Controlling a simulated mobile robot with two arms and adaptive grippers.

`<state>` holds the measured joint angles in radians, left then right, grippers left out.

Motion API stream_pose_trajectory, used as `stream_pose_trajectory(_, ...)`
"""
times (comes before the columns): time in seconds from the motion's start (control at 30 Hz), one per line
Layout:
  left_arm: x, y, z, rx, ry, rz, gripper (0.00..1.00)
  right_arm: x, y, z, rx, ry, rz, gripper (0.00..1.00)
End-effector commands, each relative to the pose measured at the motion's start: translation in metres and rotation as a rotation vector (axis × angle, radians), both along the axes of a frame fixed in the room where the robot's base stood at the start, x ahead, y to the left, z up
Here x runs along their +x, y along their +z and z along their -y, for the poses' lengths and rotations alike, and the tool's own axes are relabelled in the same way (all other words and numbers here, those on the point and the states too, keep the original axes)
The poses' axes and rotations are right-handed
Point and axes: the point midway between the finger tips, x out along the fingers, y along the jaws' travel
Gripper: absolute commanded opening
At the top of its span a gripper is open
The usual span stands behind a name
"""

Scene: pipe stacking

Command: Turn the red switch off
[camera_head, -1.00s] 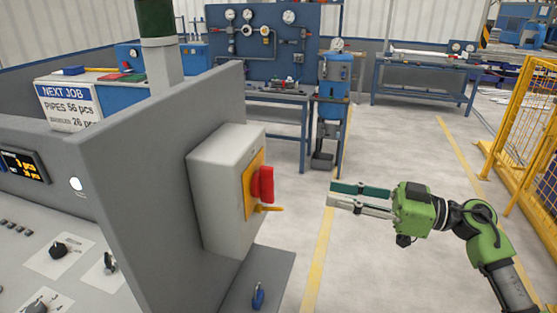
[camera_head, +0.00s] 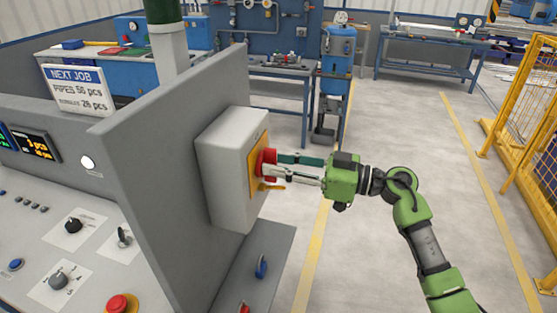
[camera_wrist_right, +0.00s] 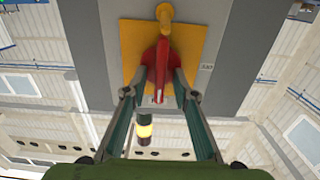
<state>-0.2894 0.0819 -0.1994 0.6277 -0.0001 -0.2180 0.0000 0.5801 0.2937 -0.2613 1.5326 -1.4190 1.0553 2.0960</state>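The red switch (camera_head: 267,161) is a red rotary handle on a yellow plate (camera_head: 255,183), on the side of a light grey box (camera_head: 228,165). My right gripper (camera_head: 276,165) is at the handle, with one finger on each side of it. The wrist view shows the red handle (camera_wrist_right: 163,70) standing lengthwise between the two fingertips (camera_wrist_right: 163,82). The fingers look apart, very close to the handle; firm contact cannot be made out. A yellow tab (camera_wrist_right: 166,13) sits at the plate's edge. My left gripper is not in view.
The box is fixed to a grey panel (camera_head: 165,150) beside a control desk with knobs and a red button (camera_head: 120,303). A blue padlock-like item (camera_head: 261,266) lies below the box. Yellow fencing (camera_head: 520,110) stands right. The floor (camera_head: 400,130) between is open.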

Motion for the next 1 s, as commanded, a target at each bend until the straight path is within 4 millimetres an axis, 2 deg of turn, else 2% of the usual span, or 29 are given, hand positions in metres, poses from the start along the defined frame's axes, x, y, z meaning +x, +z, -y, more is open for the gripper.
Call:
stream_pose_trajectory(0.27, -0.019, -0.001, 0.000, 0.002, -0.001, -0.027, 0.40, 0.001, 0.000, -0.001, 0.000, 0.000, 0.000, 0.26)
stream_pose_trajectory(0.37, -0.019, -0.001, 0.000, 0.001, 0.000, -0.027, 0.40, 0.001, 0.000, -0.001, 0.000, 0.000, 0.000, 0.03)
stream_pose_trajectory(0.4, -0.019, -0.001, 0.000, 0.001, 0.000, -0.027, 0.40, 0.001, 0.000, -0.001, 0.000, 0.000, 0.000, 0.00)
stream_pose_trajectory(0.77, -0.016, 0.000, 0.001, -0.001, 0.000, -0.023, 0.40, 0.000, 0.000, -0.001, -0.008, 0.000, 0.022, 0.00)
stream_pose_trajectory(1.0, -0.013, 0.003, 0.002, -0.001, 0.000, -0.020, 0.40, -0.001, 0.000, -0.001, -0.046, 0.000, 0.131, 0.00)
